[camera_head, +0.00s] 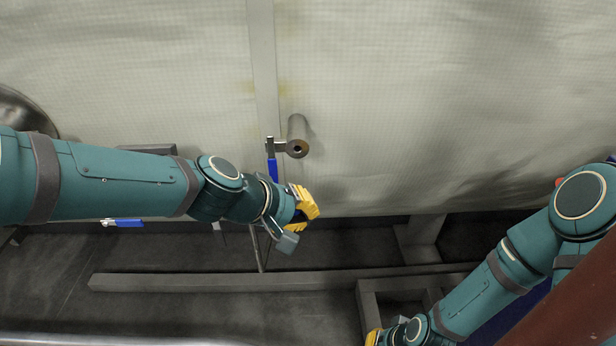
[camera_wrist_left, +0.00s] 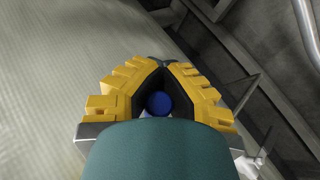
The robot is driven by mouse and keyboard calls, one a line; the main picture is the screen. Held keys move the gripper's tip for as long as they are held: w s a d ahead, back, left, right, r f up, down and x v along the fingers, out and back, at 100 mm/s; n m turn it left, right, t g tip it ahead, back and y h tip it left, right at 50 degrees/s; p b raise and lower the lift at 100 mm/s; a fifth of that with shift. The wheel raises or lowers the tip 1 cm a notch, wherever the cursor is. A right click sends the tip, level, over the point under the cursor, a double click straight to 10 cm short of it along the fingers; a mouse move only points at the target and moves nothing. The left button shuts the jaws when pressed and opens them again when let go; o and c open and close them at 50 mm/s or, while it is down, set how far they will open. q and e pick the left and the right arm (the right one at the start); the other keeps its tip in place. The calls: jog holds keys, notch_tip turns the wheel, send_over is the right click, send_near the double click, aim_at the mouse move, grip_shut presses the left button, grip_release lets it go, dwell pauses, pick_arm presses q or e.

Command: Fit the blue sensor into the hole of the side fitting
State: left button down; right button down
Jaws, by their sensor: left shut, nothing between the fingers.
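The side fitting (camera_head: 297,131) is a grey metal cylinder standing out from the pale wall, with a dark round hole in its end. A small metal piece joins its left side, and a blue handle-like part (camera_head: 273,169) hangs below that. My left gripper (camera_head: 312,207) is below and slightly right of the fitting, apart from it. In the left wrist view its yellow fingers (camera_wrist_left: 163,63) meet at the tips. A round blue face (camera_wrist_left: 159,103) shows in the gap behind the tips; I cannot tell whether it is the blue sensor. My right gripper (camera_head: 372,338) is mostly cut off at the bottom edge.
The pale quilted wall (camera_head: 450,100) fills the back, with a vertical seam strip (camera_head: 264,80) beside the fitting. A blue-and-metal piece (camera_head: 125,223) lies left, below my left arm. Grey beams (camera_head: 200,283) cross the dark floor. A rounded metal vessel (camera_head: 25,112) stands far left.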

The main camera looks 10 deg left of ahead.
pick_arm(q)
jog(key=shift+m+t, duration=0.3)
jog(key=shift+m, duration=0.5)
jog(key=r, duration=0.3)
jog(key=d+r, duration=0.1)
jog(key=r, duration=0.1)
jog(key=shift+s+r+p, duration=0.1)
jog(key=shift+s+p, duration=0.25)
jog(key=shift+s, duration=0.05)
jog(key=shift+w+a, duration=0.2)
jog(key=shift+w, duration=0.75)
jog(key=shift+w+a, duration=0.15)
jog(key=shift+w, duration=0.8)
jog(key=shift+w+a, duration=0.2)
jog(key=shift+w, duration=0.75)
jog(key=shift+w, duration=0.2)
jog(key=shift+w+a, duration=0.1)
jog(key=shift+w, duration=0.25)
jog(key=shift+w+a, duration=0.25)
jog(key=shift+w, duration=1.05)
jog(key=c, duration=1.7)
grip_release()
